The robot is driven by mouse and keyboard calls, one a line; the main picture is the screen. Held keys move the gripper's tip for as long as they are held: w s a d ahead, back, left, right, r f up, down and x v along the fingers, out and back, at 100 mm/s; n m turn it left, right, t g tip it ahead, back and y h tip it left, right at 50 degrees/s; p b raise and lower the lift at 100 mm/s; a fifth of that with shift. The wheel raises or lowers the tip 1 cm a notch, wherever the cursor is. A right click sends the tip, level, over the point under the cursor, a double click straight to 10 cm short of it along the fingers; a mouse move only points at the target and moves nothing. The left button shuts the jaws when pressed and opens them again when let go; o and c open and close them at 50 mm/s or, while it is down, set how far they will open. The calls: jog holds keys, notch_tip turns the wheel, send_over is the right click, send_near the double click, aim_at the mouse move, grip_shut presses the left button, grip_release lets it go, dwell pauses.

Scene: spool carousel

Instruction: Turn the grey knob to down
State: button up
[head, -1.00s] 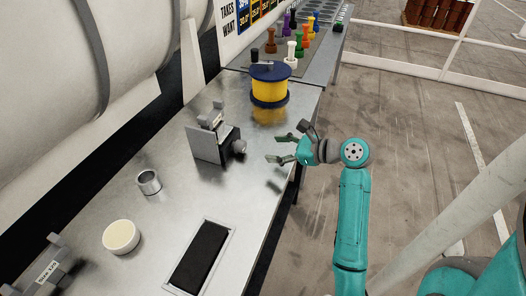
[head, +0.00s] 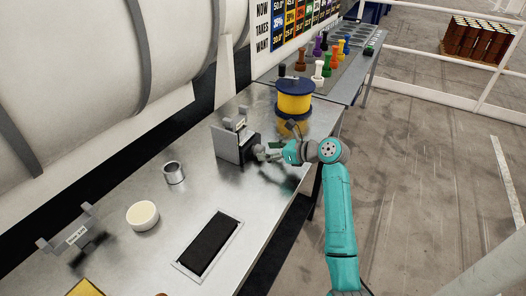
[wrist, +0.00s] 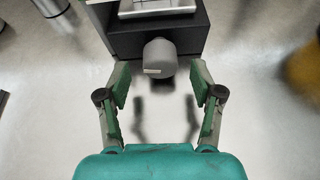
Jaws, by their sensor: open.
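The grey knob (wrist: 160,56) is a round knob on the front of a dark box (wrist: 124,42), which also shows in the head view (head: 249,151). A short pale mark shows on the knob's lower left in the wrist view. My gripper (wrist: 159,74) is open, its two green-padded fingertips on either side of the knob with a gap on each side. In the head view my gripper (head: 266,152) reaches the box from the right and partly hides the knob.
A yellow and blue spool (head: 294,101) stands behind my gripper. A metal ring (head: 174,173), a cream bowl (head: 142,215) and a black pad (head: 208,245) lie nearer on the steel table. Several coloured pegs stand at the back.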

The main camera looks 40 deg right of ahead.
jog(key=shift+x, duration=1.3)
jog(key=shift+c, duration=0.3)
jog(key=c, duration=1.1)
jog(key=shift+n+t+h, duration=0.3)
jog(key=shift+n+h, duration=0.3)
jog(key=shift+n, duration=0.5)
jog(key=o, duration=1.2)
jog(key=shift+c, duration=0.2)
jog(key=shift+s, duration=0.1)
jog(key=v, duration=1.1)
jog(key=shift+s+r, duration=0.15)
jog(key=shift+s, duration=0.25)
